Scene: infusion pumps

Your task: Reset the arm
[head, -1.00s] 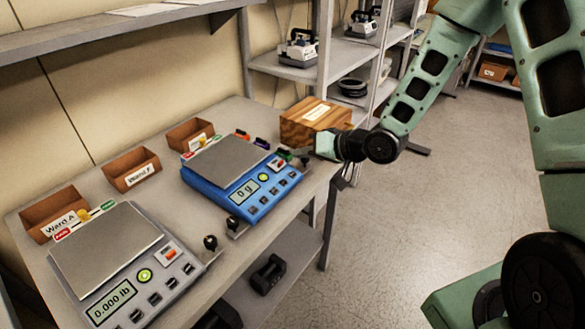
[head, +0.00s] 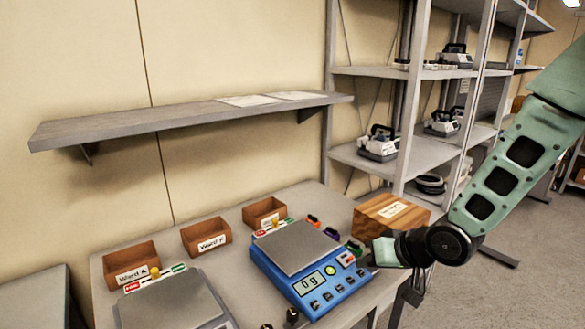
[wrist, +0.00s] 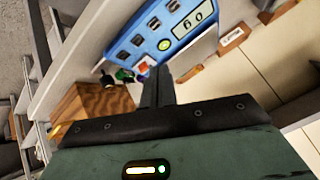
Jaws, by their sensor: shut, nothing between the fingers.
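My arm reaches in from the right in the head view. My gripper (head: 370,259) is by the right side of the blue scale (head: 318,287), near the table's front edge. In the wrist view its dark fingers (wrist: 157,85) are together with nothing between them. The blue scale also shows in the wrist view (wrist: 150,45), beyond the fingertips. Its display reads 0 g and its plate is bare.
A wooden box (head: 385,222) stands close behind my gripper. A grey scale (head: 172,305) and open brown bins (head: 131,268) are on the table. A wall shelf (head: 190,115) hangs above. Racks with pumps (head: 380,145) stand behind at right.

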